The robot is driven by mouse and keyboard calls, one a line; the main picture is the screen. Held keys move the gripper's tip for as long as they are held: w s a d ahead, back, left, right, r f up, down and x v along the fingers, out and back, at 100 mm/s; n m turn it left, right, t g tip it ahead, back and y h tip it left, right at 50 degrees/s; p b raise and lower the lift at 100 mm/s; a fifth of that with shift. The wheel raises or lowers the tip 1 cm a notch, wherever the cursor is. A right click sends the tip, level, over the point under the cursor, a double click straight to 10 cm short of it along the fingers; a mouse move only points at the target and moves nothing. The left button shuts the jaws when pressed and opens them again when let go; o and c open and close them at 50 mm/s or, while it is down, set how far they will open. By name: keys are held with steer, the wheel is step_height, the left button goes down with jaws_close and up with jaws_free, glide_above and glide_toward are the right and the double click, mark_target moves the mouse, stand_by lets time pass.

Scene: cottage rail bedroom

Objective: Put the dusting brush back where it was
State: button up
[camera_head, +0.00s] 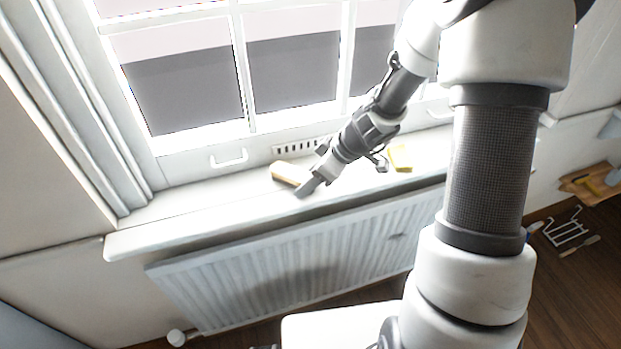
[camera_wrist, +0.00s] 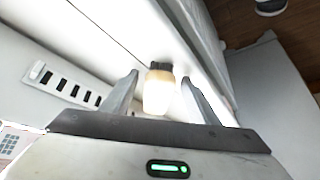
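A pale tan, block-like thing (camera_head: 288,173), which looks like the dusting brush, lies on the white window sill (camera_head: 160,218) beside my gripper (camera_head: 308,187). In the wrist view, a cream and tan piece with a dark end (camera_wrist: 158,88), seemingly the same thing, shows between the two fingers of my gripper (camera_wrist: 160,78). The fingers stand apart, with a gap visible on each side of it. My gripper is low over the sill, pointing down and left. The arm hides part of the sill, and whether the brush touches the sill under the gripper cannot be told.
A yellow thing (camera_head: 400,157) lies on the sill right of my gripper. The window frame with a handle (camera_head: 229,159) rises behind, and a ribbed radiator (camera_head: 290,265) is below. A wire rack (camera_head: 566,230) and a wooden-handled tool (camera_head: 580,247) lie on the floor at right. The sill's left end is clear.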

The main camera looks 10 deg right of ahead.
steer(key=shift+r, duration=0.1)
steer(key=p+v, duration=0.1)
steer(key=v, duration=1.1)
